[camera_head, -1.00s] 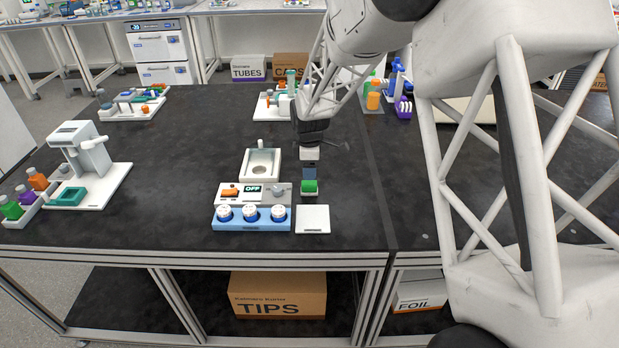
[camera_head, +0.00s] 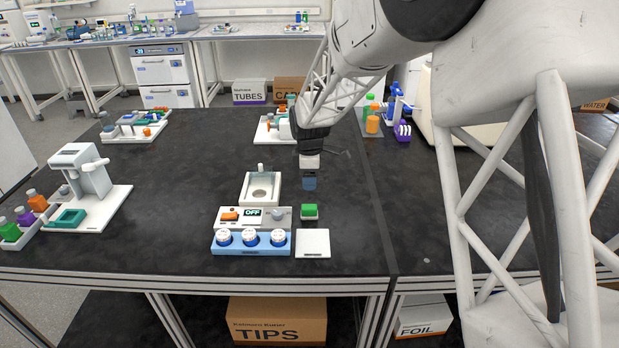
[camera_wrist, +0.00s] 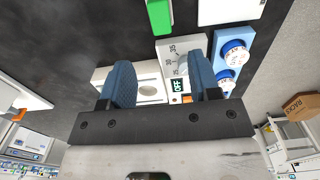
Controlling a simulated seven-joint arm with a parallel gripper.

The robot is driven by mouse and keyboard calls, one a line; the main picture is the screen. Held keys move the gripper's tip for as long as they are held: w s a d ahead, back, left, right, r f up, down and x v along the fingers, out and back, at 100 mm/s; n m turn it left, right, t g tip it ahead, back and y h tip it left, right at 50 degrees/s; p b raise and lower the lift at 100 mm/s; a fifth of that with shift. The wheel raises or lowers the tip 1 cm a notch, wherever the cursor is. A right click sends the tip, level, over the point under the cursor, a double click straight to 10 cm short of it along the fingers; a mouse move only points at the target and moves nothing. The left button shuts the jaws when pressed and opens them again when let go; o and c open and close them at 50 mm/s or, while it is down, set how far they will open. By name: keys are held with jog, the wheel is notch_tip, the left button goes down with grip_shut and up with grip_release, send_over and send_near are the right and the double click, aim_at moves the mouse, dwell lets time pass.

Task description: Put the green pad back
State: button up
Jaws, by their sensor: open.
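The green pad (camera_head: 309,211) is a small block with a bright green top. It rests on the black bench beside the control box, just behind a white square plate (camera_head: 312,243). In the wrist view the green pad (camera_wrist: 160,14) shows at the top edge, partly cut off, beyond the fingertips. My gripper (camera_head: 310,186) hangs above and slightly behind the pad, apart from it. In the wrist view its two blue fingers (camera_wrist: 163,82) are spread with nothing between them.
A control box reading OFF (camera_head: 252,217) and a blue rack (camera_head: 251,243) with blue-and-white round pieces stand left of the pad. A white tray with an oval recess (camera_head: 260,190) lies behind the box. Bare black bench lies to the pad's right.

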dwell(0.3)
jog(key=s+d+r+m+t, duration=0.1)
jog(key=s+d+r+m, duration=0.3)
jog(key=s+d+r, duration=0.45)
jog(key=s+d+r+m, duration=0.3)
jog(key=s+r+m, duration=0.25)
jog(key=s, duration=0.55)
jog(key=s+d+r+m, duration=0.1)
jog(key=s+d+m, duration=0.2)
jog(key=s, duration=0.9)
jog(key=s+d+r+m+t, duration=0.1)
jog(key=s+d+m, duration=0.2)
jog(key=s, duration=0.9)
jog(key=shift+d+m+t, duration=0.3)
jog(key=shift+d+m, duration=0.1)
jog(key=shift+m, duration=0.95)
